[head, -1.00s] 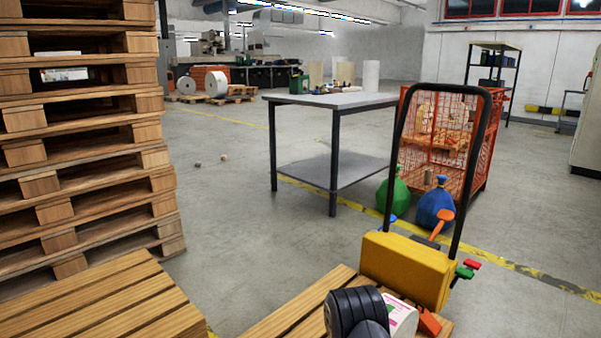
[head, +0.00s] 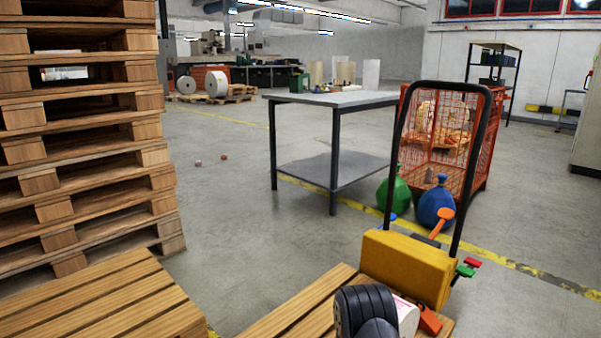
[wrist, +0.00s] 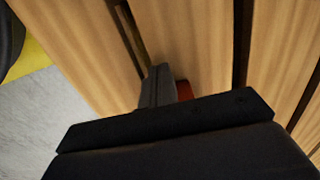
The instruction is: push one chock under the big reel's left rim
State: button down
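My gripper shows in the wrist view (wrist: 158,86) with its dark fingers together over the slats of a pallet. A small red piece (wrist: 184,91) shows just right of the fingers, mostly hidden; I cannot tell whether they touch. In the head view, my black wrist covers part of a white thing with a pink label (head: 408,316) on the near pallet (head: 290,312). An orange-red block (head: 429,320) lies right of it; I cannot tell whether it is a chock. A large white reel (head: 216,84) stands far back left. No reel rim is clear near my gripper.
A yellow pallet truck (head: 410,266) with a black handle stands at the near pallet. A tall pallet stack (head: 90,140) is on the left. A grey table (head: 330,99), a red mesh cage (head: 455,140), and green (head: 393,190) and blue (head: 435,205) bags stand beyond.

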jog(key=shift+w+d+f+b, duration=0.15)
jog(key=shift+w+d+b, duration=0.35)
jog(key=shift+w+d, duration=0.4)
jog(key=shift+s, duration=0.15)
jog(key=shift+s+a+r+p, duration=0.95)
jog(key=shift+s+a+r, duration=0.2)
jog(key=shift+s+a, duration=0.25)
notch_tip(320, 180, up, 8)
jog(key=p, duration=0.4)
jog(key=shift+p, duration=0.3)
jog(key=shift+a+f, duration=0.1)
notch_tip(320, 180, down, 8)
jog(key=b, duration=0.5)
jog(key=shift+w+f, duration=0.25)
jog(key=shift+w+d, duration=0.3)
jog(key=shift+d, duration=0.15)
